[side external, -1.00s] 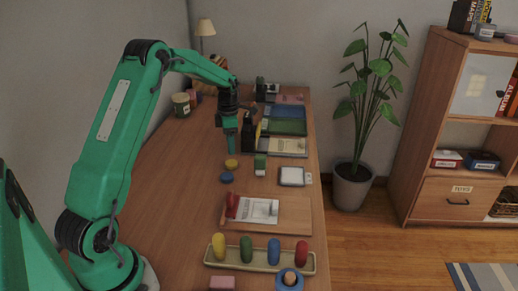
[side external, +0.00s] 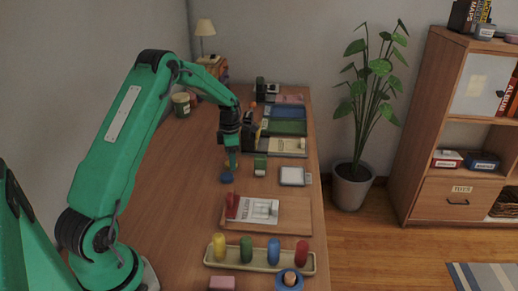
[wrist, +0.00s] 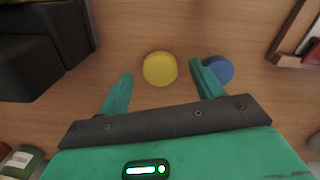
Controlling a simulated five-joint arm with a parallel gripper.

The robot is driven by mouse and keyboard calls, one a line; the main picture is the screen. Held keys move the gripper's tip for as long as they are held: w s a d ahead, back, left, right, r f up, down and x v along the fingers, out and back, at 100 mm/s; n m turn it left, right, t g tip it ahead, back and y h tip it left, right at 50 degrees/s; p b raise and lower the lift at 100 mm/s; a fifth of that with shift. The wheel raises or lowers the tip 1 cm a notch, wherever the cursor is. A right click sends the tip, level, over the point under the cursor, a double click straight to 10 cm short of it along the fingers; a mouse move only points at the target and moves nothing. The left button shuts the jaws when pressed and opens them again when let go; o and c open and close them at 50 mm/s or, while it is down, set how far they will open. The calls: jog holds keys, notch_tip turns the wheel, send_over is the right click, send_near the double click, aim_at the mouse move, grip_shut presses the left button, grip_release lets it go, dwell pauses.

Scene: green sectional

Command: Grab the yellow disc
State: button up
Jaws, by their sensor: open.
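The yellow disc (wrist: 159,68) lies flat on the wooden table. In the wrist view it shows just ahead of and between the fingertips of my gripper (wrist: 161,73). My gripper is open and empty, one finger to each side of the disc's line. In the side view my gripper (side external: 231,166) points down, low over the table, and mostly hides the yellow disc. A blue disc (wrist: 219,70) lies right of the yellow one, close beside and partly behind my right finger. The blue disc (side external: 227,178) also shows in the side view.
A board with a printed sheet (side external: 285,217) and a long tray with colored pegs (side external: 235,262) lie nearer the camera.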

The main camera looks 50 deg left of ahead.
jog(key=shift+f, duration=0.6)
jog(key=c, duration=1.1)
